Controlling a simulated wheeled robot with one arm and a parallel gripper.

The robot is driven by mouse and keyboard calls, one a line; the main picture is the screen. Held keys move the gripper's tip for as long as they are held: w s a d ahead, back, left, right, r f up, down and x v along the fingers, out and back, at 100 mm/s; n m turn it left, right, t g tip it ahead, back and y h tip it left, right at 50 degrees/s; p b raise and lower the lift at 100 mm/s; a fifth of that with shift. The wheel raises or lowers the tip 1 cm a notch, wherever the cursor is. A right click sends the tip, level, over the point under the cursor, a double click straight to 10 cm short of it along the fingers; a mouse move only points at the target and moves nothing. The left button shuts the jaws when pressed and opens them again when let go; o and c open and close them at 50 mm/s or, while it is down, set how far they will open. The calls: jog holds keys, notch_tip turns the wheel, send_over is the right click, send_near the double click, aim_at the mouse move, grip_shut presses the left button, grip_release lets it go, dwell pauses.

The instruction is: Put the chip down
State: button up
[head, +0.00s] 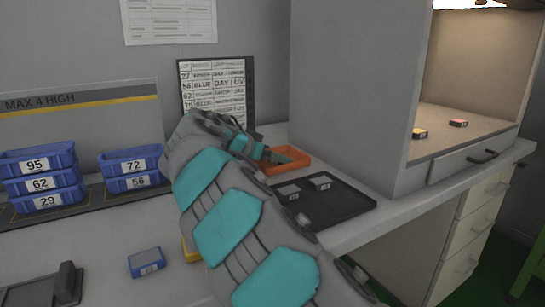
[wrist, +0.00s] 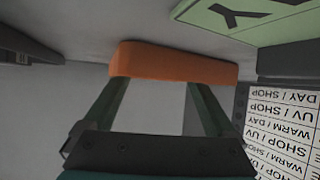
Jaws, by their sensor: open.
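My gripper (wrist: 155,105) is open; its two dark fingers show in the wrist view. An orange piece (wrist: 175,62) spans across the fingertips there, and I cannot tell whether it touches them. In the head view my gripper (head: 258,148) is at the near left of a small orange tray (head: 300,163), which has something green-grey in or over it. Two grey chips (head: 289,190) (head: 320,182) with small labels lie on the black tray (head: 340,204). No chip is clearly visible between the fingers.
A lit booth holds a yellow-marked block (head: 419,133) and a red-marked block (head: 458,123). Blue numbered bins (head: 40,182) are stacked at left. A label board (head: 217,90) stands behind the orange tray; it also shows in the wrist view (wrist: 282,130). A small blue bin (head: 146,263) sits in front.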

jog(key=v, duration=1.2)
jog(key=shift+b, duration=0.3)
dwell(1.9)
